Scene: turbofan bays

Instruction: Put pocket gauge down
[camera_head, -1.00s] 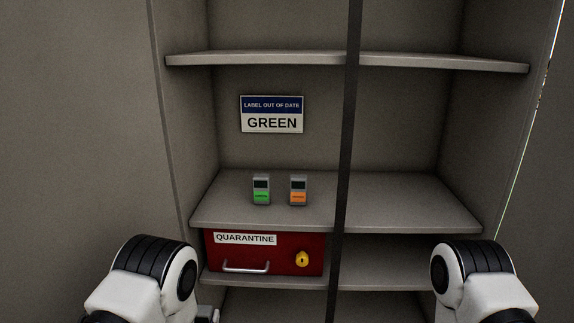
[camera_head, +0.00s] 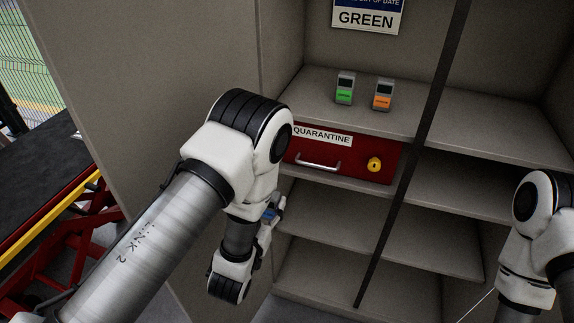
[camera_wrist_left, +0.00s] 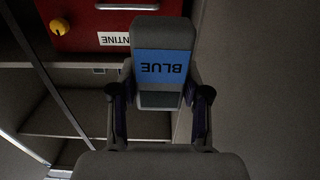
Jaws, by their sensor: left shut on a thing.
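My left gripper (camera_wrist_left: 158,104) is shut on a grey pocket gauge (camera_wrist_left: 158,38) with a blue label reading BLUE, upside down in the left wrist view. In the head view a small part of the held gauge (camera_head: 270,213) shows blue beside my left wrist, in front of the cabinet and lower than the red drawer. Two more gauges stand upright on the shelf (camera_head: 440,118): one with a green label (camera_head: 344,90) and one with an orange label (camera_head: 383,96). My right arm shows at the right edge, but its gripper is out of frame.
A red QUARANTINE box (camera_head: 350,164) with a handle and yellow lock sits under the gauge shelf. A sign (camera_head: 367,16) reading GREEN is on the back wall. A dark upright bar (camera_head: 420,140) crosses the cabinet front. The shelf right of the bar is bare.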

